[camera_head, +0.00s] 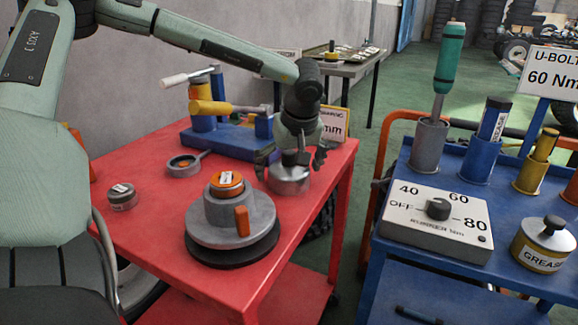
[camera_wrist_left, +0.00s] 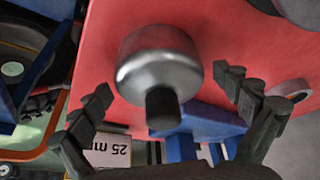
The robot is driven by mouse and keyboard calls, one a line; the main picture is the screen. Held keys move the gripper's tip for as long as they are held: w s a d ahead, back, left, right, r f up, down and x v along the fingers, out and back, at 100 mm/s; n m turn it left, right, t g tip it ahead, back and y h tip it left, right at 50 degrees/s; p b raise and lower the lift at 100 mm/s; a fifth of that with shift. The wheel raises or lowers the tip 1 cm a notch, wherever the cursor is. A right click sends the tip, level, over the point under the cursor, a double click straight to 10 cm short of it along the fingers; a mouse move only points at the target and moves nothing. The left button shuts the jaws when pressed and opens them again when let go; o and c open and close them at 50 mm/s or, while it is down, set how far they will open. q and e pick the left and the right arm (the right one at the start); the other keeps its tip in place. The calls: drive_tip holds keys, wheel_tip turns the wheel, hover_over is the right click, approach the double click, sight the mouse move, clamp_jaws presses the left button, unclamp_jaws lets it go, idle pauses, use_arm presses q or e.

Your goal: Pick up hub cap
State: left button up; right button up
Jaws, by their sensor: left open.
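A silver, round cap with a black knob, which I take for the hub cap (camera_head: 289,181), sits on the red table near its right side. In the left wrist view the hub cap (camera_wrist_left: 158,57) is upper middle, its black knob pointing toward the gripper. My left gripper (camera_head: 292,160) is just above the hub cap with its fingers spread on both sides of the knob. In the left wrist view the gripper (camera_wrist_left: 168,88) is open, and both fingers stand apart from the cap. My right gripper is not in view.
A grey hub (camera_head: 232,218) with an orange-topped centre stands on the red table (camera_head: 150,228), left of the cap. A blue tool stand (camera_head: 225,138) is behind. A small tin (camera_head: 122,197) is at left. A blue cart (camera_head: 385,278) with a dial box (camera_head: 437,222) is at right.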

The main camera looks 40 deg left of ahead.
use_arm(q)
drive_tip(key=c, duration=1.3)
